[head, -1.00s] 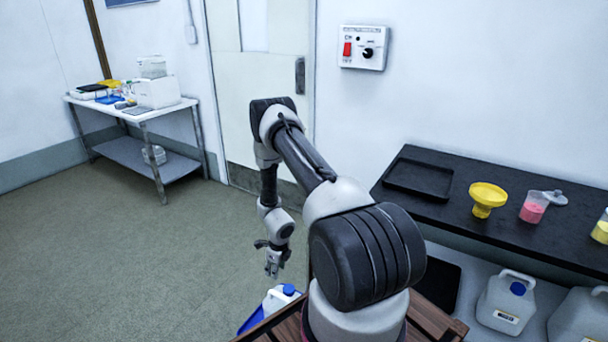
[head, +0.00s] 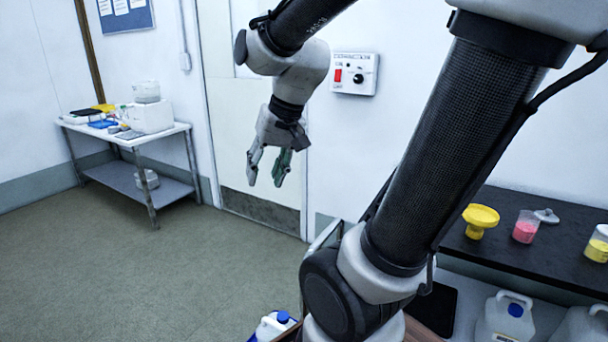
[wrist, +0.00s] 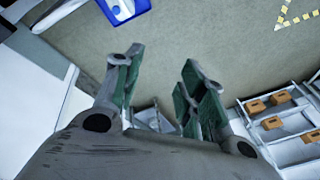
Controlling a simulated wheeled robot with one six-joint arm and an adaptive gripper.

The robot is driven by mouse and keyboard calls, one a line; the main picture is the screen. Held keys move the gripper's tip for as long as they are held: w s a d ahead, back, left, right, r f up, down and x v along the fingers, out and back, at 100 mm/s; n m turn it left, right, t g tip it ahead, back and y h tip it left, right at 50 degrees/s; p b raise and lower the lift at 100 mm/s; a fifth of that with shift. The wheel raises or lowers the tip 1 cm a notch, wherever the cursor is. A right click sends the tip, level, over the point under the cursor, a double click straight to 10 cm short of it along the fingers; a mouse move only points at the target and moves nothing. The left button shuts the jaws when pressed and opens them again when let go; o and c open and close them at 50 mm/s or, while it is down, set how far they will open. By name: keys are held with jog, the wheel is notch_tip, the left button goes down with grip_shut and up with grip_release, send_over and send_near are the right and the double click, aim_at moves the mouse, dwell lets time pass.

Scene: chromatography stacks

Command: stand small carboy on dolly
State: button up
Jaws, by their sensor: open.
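A white jug with a blue cap (head: 275,326), which looks like a carboy, shows at the bottom edge of the head view beside my arm's base. A blue edge (head: 253,338) shows next to it. In the wrist view a blue thing with white in it (wrist: 122,10) is cut off at the top edge. I cannot tell whether the blue thing is the dolly. Another white blue-capped jug (head: 506,320) stands under the black counter. My gripper (head: 266,178) is open and empty, raised in front of the door, fingers down; its fingers also show in the wrist view (wrist: 162,72).
The black counter (head: 465,243) at right holds a yellow funnel (head: 480,220) and beakers. A second jug (head: 583,326) is partly cut off below it. A side table (head: 170,133) stands at left. The wrist view shows shelving with brown boxes (wrist: 271,123). The floor at left is clear.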

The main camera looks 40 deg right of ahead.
jog(key=s+d+r+n+h, duration=0.1)
jog(key=s+n, duration=0.3)
jog(key=s, duration=0.5)
jog(key=shift+s+d+r+h, duration=0.3)
jog(key=shift+d, duration=0.5)
jog(key=shift+w+a, duration=0.1)
jog(key=shift+c, duration=0.6)
